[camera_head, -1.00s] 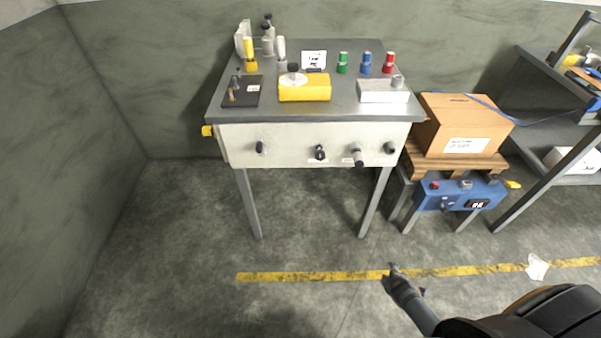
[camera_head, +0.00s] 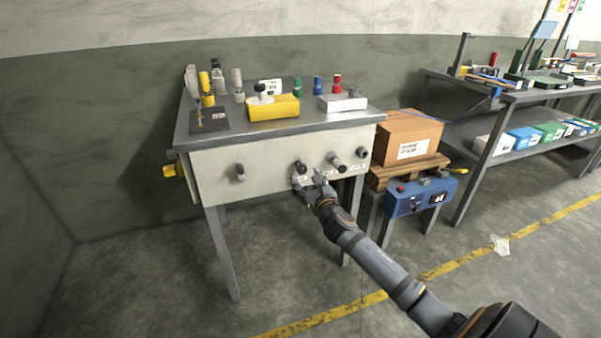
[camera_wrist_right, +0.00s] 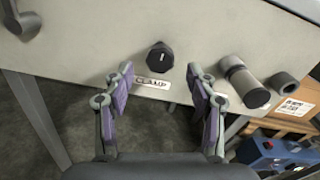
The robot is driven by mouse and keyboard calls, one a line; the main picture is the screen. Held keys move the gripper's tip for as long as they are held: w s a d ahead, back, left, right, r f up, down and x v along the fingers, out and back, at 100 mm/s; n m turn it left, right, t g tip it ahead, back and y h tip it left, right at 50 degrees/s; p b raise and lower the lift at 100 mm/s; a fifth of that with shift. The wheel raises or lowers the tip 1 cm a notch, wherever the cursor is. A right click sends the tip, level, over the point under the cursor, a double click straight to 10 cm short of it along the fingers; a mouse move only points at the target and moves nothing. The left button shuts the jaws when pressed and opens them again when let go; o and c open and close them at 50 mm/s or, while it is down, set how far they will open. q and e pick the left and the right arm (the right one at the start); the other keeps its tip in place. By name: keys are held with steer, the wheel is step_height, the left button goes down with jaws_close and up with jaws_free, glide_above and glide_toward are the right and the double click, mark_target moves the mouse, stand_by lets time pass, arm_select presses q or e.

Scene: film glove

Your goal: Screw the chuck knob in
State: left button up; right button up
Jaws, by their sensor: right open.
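The bench's pale front panel (camera_head: 215,170) carries several dark knobs and a protruding cylinder. A black knob with a white mark (camera_wrist_right: 160,57) has a plate below it reading CLAMP (camera_wrist_right: 152,83); it also shows in the head view (camera_head: 300,167). To its right are a grey cylinder with a dark end (camera_wrist_right: 244,82) and a short dark knob (camera_wrist_right: 283,84). I cannot read a chuck label, so I cannot tell which knob is the chuck knob. My right gripper (camera_head: 309,182) is open and empty, its fingertips (camera_wrist_right: 159,76) apart just below the clamp knob. My left gripper is out of view.
The bench top (camera_head: 240,141) holds a yellow block (camera_head: 275,109), a white block (camera_head: 343,103) and coloured bottles. A cardboard box (camera_head: 410,135) on a wooden pallet and a blue control box (camera_head: 420,197) stand close at the right. Floor in front is open.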

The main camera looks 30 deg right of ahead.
mark_target(303, 171)
steer(key=x, duration=0.5)
steer(key=shift+w, duration=0.2)
steer(key=c, duration=1.2)
steer(key=shift+m, duration=0.3)
